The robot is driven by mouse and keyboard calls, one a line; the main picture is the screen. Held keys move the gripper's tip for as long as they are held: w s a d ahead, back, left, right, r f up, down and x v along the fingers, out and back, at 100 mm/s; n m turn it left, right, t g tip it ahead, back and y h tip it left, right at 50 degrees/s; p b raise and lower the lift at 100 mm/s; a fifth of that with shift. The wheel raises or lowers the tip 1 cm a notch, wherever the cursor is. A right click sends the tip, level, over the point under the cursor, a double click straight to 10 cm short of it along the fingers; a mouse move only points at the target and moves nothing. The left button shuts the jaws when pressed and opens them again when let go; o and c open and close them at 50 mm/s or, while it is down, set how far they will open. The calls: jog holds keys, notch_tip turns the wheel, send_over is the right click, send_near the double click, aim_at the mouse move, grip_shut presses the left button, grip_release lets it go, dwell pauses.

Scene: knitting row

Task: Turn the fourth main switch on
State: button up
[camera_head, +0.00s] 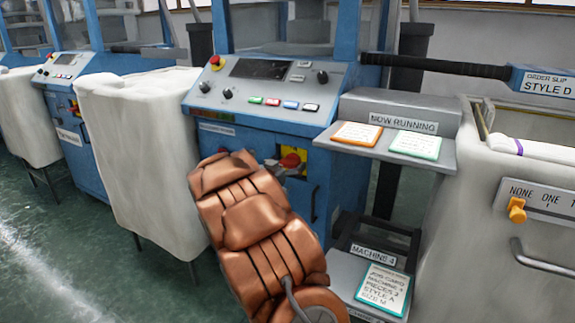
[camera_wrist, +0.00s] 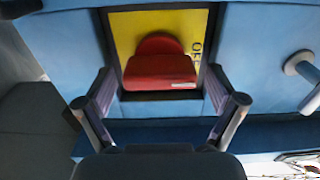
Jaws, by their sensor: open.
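The main switch is a red knob (camera_head: 290,160) on a yellow plate (camera_head: 303,162) on the blue machine's front, partly hidden behind my arm in the head view. The wrist view shows the red switch (camera_wrist: 158,72) close up, its block-like handle lying across the picture. The yellow plate (camera_wrist: 126,28) around it bears sideways lettering that seems to read OFF. My gripper (camera_wrist: 160,88) is open, with one finger to either side of the switch and a little below it. No contact with the switch shows. In the head view my gripper (camera_head: 277,166) is at the switch, mostly hidden.
A MACHINE 4 sign (camera_head: 373,256) and job card (camera_head: 383,289) stand on a low grey stand to the right. A NOW RUNNING shelf (camera_head: 352,151) juts out above it. A pale bin (camera_head: 135,140) stands left. A grey handle (camera_wrist: 302,72) sticks out right of the switch.

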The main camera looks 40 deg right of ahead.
jog(key=shift+c, duration=0.2)
jog(key=c, duration=1.1)
jog(key=m+b, duration=0.1)
jog(key=m, duration=0.3)
jog(key=shift+s+f+b, duration=0.1)
jog(key=shift+f+b, duration=0.05)
jog(key=shift+b, duration=0.15)
jog(key=m+b, duration=0.2)
jog(key=m, duration=0.3)
jog(key=shift+s+f, duration=0.1)
jog(key=m+b, duration=0.3)
jog(key=m, duration=0.2)
jog(key=shift+s+f+b, duration=0.1)
jog(key=shift+f+b, duration=0.1)
jog(key=shift+b, duration=0.2)
jog(key=shift+s+d+r+m+b, duration=0.1)
jog(key=shift+m+b, duration=0.5)
jog(key=shift+m, duration=0.4)
jog(key=shift+d+m+b, duration=0.1)
jog(key=shift+m+b, duration=0.45)
jog(key=shift+m, duration=0.45)
